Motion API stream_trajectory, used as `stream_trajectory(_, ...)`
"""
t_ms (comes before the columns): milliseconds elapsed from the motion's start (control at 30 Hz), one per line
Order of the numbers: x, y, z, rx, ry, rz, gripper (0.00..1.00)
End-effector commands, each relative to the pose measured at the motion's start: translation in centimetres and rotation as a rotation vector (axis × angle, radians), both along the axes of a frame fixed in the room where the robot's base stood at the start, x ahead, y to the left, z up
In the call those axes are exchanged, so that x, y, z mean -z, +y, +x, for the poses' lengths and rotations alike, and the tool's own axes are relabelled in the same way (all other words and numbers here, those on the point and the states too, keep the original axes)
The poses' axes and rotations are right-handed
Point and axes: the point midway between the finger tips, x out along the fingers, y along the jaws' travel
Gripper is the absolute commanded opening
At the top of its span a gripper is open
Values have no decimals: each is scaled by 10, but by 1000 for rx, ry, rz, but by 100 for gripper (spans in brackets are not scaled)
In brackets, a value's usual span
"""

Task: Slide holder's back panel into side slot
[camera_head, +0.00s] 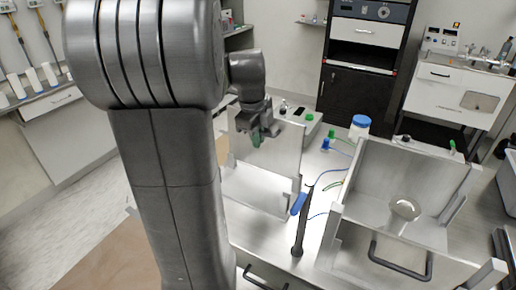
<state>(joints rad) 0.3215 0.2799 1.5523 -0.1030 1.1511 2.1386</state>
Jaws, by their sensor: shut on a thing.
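My gripper (258,135) is at the upper middle of the head view, just right of my large arm link. It is shut on the upper part of a thin grey upright panel (284,152), which appears to be the back panel. Below it a flat grey plate (255,192) lies near the bench top; I cannot tell whether the two are joined. A larger grey open-fronted frame with upright sides (455,205) stands at the right, apart from the panel. I cannot make out a side slot. My arm hides the area left of the panel.
A blue-lidded jar (360,126), green and blue pieces and thin cables are on the bench behind. A dark rod (304,222) with a blue piece (298,204) stands between panel and frame. A dark handle (400,264) is at the front right. A black cabinet (354,95) stands farther back.

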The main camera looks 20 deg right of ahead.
Motion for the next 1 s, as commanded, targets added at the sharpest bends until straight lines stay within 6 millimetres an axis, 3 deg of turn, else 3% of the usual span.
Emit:
stream_trajectory(100,-26,0,1,-1,-6,-2,0)
stream_trajectory(300,-53,0,0,-1,-3,-2,0)
stream_trajectory(1000,-112,0,0,0,-2,-1,0)
